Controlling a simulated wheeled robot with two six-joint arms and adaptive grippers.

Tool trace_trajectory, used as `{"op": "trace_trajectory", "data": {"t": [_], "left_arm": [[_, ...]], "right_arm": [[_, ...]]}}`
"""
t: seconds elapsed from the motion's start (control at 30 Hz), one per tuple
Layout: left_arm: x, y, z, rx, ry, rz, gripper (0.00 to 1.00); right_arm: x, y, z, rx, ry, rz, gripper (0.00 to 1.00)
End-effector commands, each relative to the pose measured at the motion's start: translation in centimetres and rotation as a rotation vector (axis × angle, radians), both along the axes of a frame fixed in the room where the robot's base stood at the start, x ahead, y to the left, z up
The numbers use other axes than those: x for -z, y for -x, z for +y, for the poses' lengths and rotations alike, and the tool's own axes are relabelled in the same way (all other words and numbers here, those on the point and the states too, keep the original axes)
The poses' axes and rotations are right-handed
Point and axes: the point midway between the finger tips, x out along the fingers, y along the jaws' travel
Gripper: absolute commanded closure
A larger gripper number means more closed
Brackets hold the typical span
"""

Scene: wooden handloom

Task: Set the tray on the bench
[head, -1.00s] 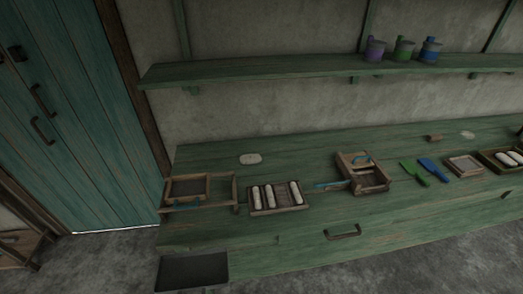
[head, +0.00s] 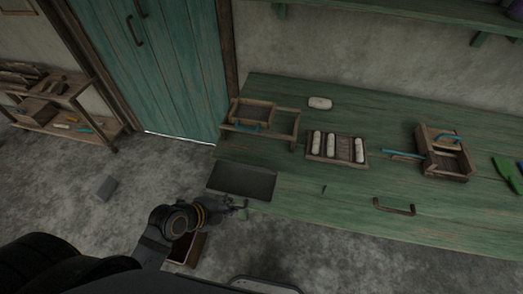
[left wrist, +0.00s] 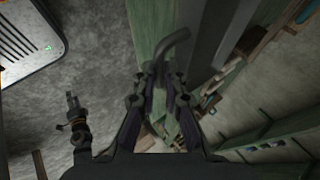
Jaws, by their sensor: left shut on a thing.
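My left gripper (head: 240,207) is at the front edge of an open drawer (head: 241,181) with a dark inside, at the bench's left end. In the left wrist view its fingers (left wrist: 158,75) are shut on a dark bent handle (left wrist: 174,42) by the green drawer front. A wooden tray (head: 337,160) with several white rolls lies on the green bench (head: 320,215); I cannot tell whether it is the task's tray. A gripper (left wrist: 72,100), seemingly my right, shows small in the left wrist view; its opening is unclear.
A wooden frame (head: 295,128), a white oval piece (head: 320,103) and a wooden box with a blue handle (head: 443,165) sit on the bench. A brown box (head: 187,248) shows below my left wrist. A low shelf (head: 75,115) stands left of the teal door (head: 165,70).

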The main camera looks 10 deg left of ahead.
Motion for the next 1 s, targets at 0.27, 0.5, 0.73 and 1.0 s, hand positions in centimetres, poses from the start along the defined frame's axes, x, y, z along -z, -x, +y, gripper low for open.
{"op": "trace_trajectory", "data": {"t": [0.27, 0.5, 0.73, 1.0], "left_arm": [[-0.7, -8.9, -0.4, -0.001, 0.006, -0.007, 1.00], [-0.5, -14.3, -0.6, 0.001, 0.003, -0.004, 1.00], [-0.3, -16.5, -0.6, 0.001, 0.002, -0.002, 1.00], [1.5, -16.6, -0.7, 0.000, 0.002, 0.002, 1.00]], "right_arm": [[-2.1, 0.1, 0.1, 0.000, -0.001, 0.001, 0.60], [-3.0, 0.0, 0.1, 0.000, -0.001, 0.000, 0.60], [-3.2, 0.0, 0.1, 0.001, -0.001, 0.000, 0.60], [-3.8, 0.0, 0.0, 0.000, 0.000, 0.000, 0.60]]}}
